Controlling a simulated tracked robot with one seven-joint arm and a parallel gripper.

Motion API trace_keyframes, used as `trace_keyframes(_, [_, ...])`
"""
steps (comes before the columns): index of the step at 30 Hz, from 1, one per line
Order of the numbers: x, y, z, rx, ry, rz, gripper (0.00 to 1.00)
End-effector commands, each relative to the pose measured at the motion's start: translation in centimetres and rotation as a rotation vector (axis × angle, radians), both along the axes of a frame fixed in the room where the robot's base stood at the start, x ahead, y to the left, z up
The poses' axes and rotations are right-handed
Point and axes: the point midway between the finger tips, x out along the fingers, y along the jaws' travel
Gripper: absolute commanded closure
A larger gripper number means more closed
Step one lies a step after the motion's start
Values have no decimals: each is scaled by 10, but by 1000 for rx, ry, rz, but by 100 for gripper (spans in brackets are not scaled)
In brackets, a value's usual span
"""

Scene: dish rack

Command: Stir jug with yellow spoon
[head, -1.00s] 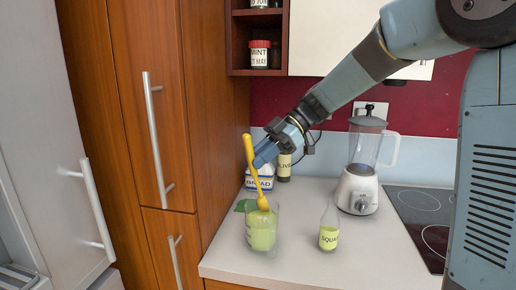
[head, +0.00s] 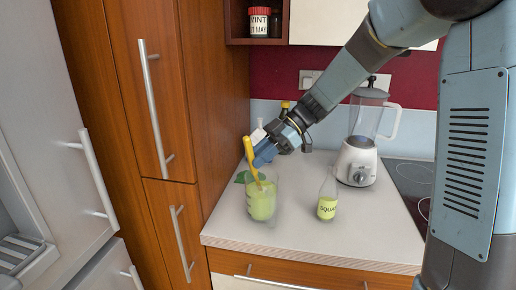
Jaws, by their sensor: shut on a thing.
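The yellow spoon (head: 250,153) is upright and slightly tilted, with its lower end inside the jug. The jug (head: 261,200) is clear, holds a pale green liquid, and stands on the counter near its front left. My gripper (head: 257,158) is shut on the spoon's handle, just above the jug's rim. The spoon's lower end is hard to make out inside the jug.
A squash bottle (head: 327,197) stands right of the jug. A blender (head: 358,150) stands behind it, beside the dark hob (head: 410,188). A tall wooden cabinet (head: 190,120) borders the counter's left side. The front middle of the counter (head: 300,235) is clear.

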Motion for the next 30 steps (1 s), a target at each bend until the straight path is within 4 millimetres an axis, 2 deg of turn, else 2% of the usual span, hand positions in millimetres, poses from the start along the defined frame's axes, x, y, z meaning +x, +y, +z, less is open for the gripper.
trace_keyframes(1, [0,0,-5,-1,3,1,100])
trace_keyframes(7, [14,-10,-3,1,-1,0,100])
trace_keyframes(13, [15,6,-3,0,-1,3,100])
trace_keyframes(20, [1,18,-3,1,-2,3,100])
trace_keyframes(26, [-14,10,-3,0,0,-1,100])
trace_keyframes(30, [-15,-1,-3,0,0,0,100])
